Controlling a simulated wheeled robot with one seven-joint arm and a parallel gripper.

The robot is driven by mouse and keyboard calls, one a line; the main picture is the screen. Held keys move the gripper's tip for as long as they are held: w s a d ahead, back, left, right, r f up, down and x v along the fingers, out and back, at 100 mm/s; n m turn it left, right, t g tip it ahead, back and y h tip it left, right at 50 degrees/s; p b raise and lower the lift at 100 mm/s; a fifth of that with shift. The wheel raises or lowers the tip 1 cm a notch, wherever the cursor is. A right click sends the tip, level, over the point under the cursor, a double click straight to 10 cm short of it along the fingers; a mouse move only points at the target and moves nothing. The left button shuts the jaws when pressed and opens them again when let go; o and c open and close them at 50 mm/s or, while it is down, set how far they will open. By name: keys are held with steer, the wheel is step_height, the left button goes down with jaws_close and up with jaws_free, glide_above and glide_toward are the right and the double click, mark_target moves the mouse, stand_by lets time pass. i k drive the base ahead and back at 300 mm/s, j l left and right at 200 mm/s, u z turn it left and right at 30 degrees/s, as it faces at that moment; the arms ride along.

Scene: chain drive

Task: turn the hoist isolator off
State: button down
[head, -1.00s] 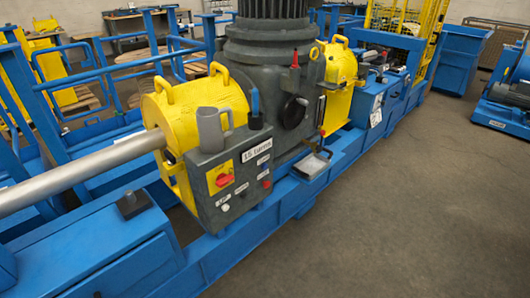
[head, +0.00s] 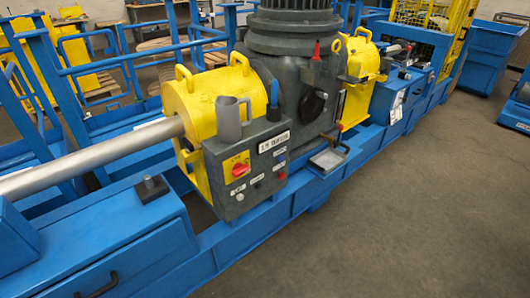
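A grey control box (head: 223,199) is mounted on the near side of the blue frame, below the yellow shaft guard. On its front is a red rotary switch (head: 239,170) on a yellow plate, which looks like the isolator. The lettering on the plate and the exact angle of the knob are too small to read. A white label (head: 273,142) on the box is also too blurred to read surely. Small buttons sit lower and to the right on the box. A grey mug (head: 229,118) stands on top of the box. My gripper is not in view.
A silver shaft (head: 90,160) runs left from the yellow guard (head: 205,95). A small tray (head: 327,160) juts out right of the box. A blue frame beam (head: 235,245) runs along the front. The grey floor (head: 420,220) at right is clear.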

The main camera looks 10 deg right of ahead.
mark_target(240, 170)
steer(key=i+z, duration=0.35)
steer(key=i, duration=0.15)
steer(key=i+j+z, duration=0.1)
steer(key=i+z, duration=0.2)
steer(key=i, duration=0.2)
